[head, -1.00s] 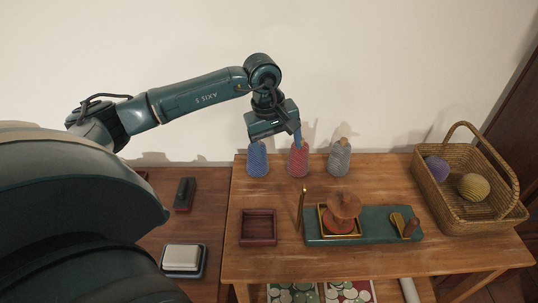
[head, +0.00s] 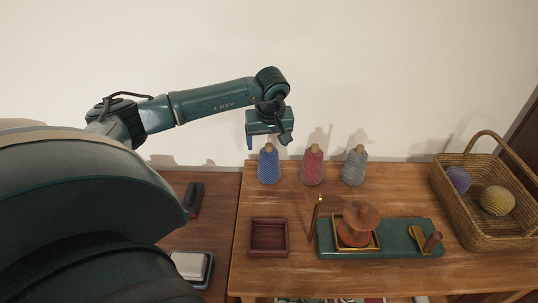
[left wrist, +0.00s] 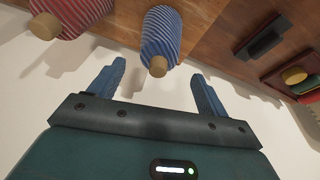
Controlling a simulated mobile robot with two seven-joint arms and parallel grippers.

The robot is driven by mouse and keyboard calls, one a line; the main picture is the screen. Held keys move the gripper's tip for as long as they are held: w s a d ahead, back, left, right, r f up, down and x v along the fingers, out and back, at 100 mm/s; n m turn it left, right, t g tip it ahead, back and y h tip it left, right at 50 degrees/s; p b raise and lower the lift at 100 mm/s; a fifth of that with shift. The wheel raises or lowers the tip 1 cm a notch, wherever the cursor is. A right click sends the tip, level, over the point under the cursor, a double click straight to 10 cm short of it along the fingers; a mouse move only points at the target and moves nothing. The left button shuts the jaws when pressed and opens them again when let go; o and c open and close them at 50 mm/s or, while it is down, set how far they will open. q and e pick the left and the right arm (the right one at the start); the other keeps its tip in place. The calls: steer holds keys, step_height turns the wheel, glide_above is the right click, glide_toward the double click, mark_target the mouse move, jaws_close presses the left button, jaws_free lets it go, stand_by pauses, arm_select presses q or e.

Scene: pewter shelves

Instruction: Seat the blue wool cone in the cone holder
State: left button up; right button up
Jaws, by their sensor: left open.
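The blue wool cone (head: 269,168) stands upright at the back left of the table, its tan tip up. My left gripper (head: 268,142) is just above it, open and empty, fingers pointing down. In the left wrist view the blue cone (left wrist: 161,36) shows ahead of the gap between the two blue fingers, its tip (left wrist: 158,66) near the fingertips; I cannot tell whether they overlap in height. A square, dark red open box (head: 268,251), apparently the cone holder, sits empty in front of the cone. My right gripper is not in view.
A red cone (head: 312,166) and a grey cone (head: 354,168) stand to the right. A green board (head: 388,232) bears a wooden spool (head: 357,222); a brass post (head: 316,216) stands by its left end. A wicker basket (head: 468,229) holds balls. Bare wood lies between cone and box.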

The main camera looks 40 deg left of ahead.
mark_target(269, 161)
arm_select(q)
steer(key=x, duration=0.4)
steer(key=shift+d, duration=0.2)
steer(key=shift+f, duration=0.2)
steer(key=shift+c, duration=0.3)
